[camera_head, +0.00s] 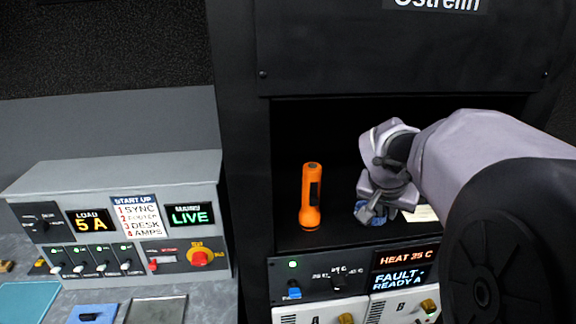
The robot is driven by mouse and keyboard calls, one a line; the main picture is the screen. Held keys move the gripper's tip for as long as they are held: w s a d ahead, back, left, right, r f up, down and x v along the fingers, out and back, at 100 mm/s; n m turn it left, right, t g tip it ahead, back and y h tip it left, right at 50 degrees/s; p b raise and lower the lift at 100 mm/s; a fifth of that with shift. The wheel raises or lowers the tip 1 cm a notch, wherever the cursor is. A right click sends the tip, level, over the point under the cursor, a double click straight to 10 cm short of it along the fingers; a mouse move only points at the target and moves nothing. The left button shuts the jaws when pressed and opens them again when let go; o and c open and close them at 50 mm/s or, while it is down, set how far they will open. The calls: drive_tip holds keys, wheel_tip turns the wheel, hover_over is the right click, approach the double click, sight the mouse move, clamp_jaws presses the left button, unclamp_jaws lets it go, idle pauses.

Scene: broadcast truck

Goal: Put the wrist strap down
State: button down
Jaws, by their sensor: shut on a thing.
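My gripper (377,212) reaches into the dark rack shelf from the right. It is shut on a small blue thing, which I take to be the wrist strap (361,210), low over the shelf floor. The fingers hide much of the strap. I cannot tell whether the strap touches the shelf.
An orange flashlight (311,198) stands upright on the shelf (330,237), left of my gripper. A pale card (421,213) lies to the right, partly hidden. Below is a panel reading FAULT - READY A (402,276). A grey control box (120,215) stands at left.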

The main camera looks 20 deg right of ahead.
drive_tip(key=shift+f+b, duration=0.2)
drive_tip(key=shift+b, duration=0.1)
drive_tip(key=c, duration=1.5)
unclamp_jaws()
drive_tip(key=shift+o, duration=0.2)
drive_tip(key=shift+r, duration=0.15)
